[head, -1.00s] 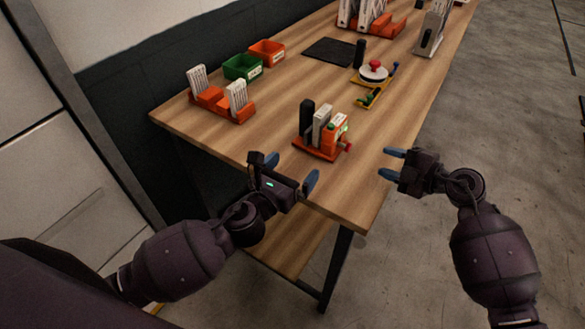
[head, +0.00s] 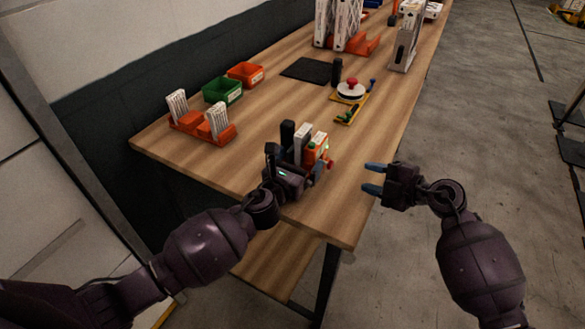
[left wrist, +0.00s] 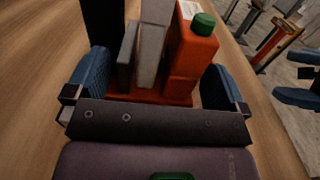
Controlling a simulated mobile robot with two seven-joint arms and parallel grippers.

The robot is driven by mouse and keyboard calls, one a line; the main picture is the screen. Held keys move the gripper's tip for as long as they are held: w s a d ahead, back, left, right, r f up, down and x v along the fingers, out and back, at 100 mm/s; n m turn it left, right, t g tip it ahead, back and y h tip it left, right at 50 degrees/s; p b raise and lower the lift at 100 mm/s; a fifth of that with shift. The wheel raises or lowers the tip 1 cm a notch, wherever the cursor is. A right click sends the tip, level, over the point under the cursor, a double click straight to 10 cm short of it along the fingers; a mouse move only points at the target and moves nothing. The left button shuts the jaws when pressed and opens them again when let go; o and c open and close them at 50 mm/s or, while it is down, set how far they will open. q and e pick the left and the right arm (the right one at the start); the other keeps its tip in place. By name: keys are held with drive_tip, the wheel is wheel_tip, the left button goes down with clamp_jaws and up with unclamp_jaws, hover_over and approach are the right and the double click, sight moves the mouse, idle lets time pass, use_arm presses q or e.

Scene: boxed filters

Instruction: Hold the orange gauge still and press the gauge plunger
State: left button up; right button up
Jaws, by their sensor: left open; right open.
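The orange gauge (head: 317,149) stands upright on an orange base near the table's front edge, with a red plunger (head: 331,162) on its right side. In the left wrist view the orange gauge (left wrist: 194,53) shows a green knob on top. A grey-white block (head: 303,138) and a black post (head: 287,134) stand beside it. My left gripper (head: 295,170) is open at the near side of this fixture, and its fingers straddle the base in the wrist view (left wrist: 165,90). It hides part of the base. My right gripper (head: 373,180) is open and empty, to the right of the gauge, past the table edge.
An orange rack with white filters (head: 203,125), a green bin (head: 222,90) and an orange bin (head: 246,74) stand at the left. A yellow fixture with a red button (head: 351,90) and a black mat (head: 310,70) lie farther back. Bare table (head: 240,170) lies left of the gauge.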

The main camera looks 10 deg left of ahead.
use_arm(q)
drive_tip(key=shift+w+d, duration=0.1)
drive_tip(key=shift+w, duration=0.1)
drive_tip(key=c, duration=1)
use_arm(e)
clamp_jaws()
idle(1.3)
